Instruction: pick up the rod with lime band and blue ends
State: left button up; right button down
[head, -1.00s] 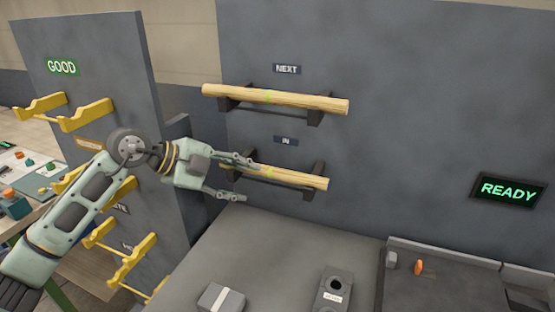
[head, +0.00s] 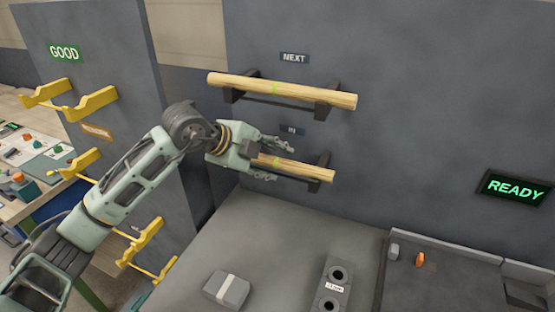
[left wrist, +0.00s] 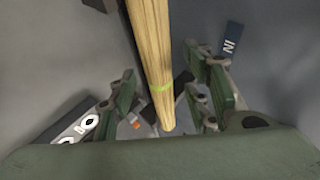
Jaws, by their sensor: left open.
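A pale wooden rod (head: 312,171) lies on the lower dark rack, under the IN label. In the left wrist view the rod (left wrist: 155,60) shows a lime band; I see no blue on its visible end. My left gripper (head: 280,160) is open at the left part of this rod. In the wrist view its fingers stand on both sides of the rod, near the band; I cannot tell whether they touch it. A second wooden rod (head: 310,95) with a lime band lies on the upper rack, under NEXT. No blue shows on it. My right gripper is not in view.
A grey counter (head: 270,245) lies below, with a grey box (head: 227,290) and a block with round holes (head: 334,285). A panel with yellow hooks (head: 90,105) and a GOOD sign stands left. A READY display (head: 514,189) hangs right.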

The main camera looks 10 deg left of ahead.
pick_arm(q)
jog(key=shift+s, duration=0.1)
jog(key=shift+c, duration=0.3)
grip_shut()
